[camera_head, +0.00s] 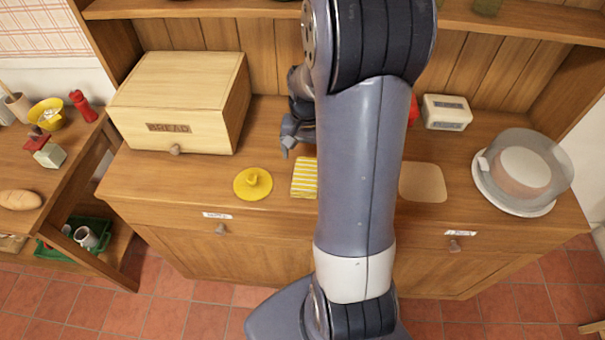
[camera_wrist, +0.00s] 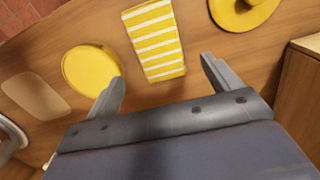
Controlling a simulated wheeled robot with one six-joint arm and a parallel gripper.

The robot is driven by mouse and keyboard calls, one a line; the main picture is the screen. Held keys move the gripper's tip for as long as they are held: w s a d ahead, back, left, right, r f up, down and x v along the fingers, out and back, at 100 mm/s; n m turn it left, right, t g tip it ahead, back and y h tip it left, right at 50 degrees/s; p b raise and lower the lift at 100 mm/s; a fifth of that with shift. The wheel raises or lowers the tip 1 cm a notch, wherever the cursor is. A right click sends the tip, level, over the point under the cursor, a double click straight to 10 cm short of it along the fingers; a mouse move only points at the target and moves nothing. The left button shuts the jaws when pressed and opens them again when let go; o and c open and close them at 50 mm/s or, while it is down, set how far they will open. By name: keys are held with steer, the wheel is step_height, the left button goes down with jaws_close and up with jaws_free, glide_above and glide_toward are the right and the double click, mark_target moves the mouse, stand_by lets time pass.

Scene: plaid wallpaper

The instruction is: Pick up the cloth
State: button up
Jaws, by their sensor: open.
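The cloth (camera_head: 304,177) is yellow with white stripes and lies flat on the wooden sideboard top, partly hidden behind my arm in the head view. The whole cloth (camera_wrist: 154,41) shows in the wrist view, ahead of my gripper and roughly between the lines of its fingers. My gripper (camera_wrist: 160,82) is open and empty, with its two fingers spread apart and the cloth's near end a little beyond the gap. In the head view only part of my gripper shows, behind the cloth and left of my arm.
A yellow lid with a knob (camera_head: 253,183) lies left of the cloth. A round yellow object (camera_wrist: 91,72) lies on its other side. A bread box (camera_head: 180,100) stands at the back left. A cutting board (camera_head: 422,183) and covered cake plate (camera_head: 515,205) are on the right.

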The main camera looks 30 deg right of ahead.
mark_target(306, 171)
steer(key=shift+s+f+p, duration=0.1)
steer(key=shift+f+p, duration=0.5)
steer(key=shift+f, duration=2.55)
steer(key=c, duration=1.1)
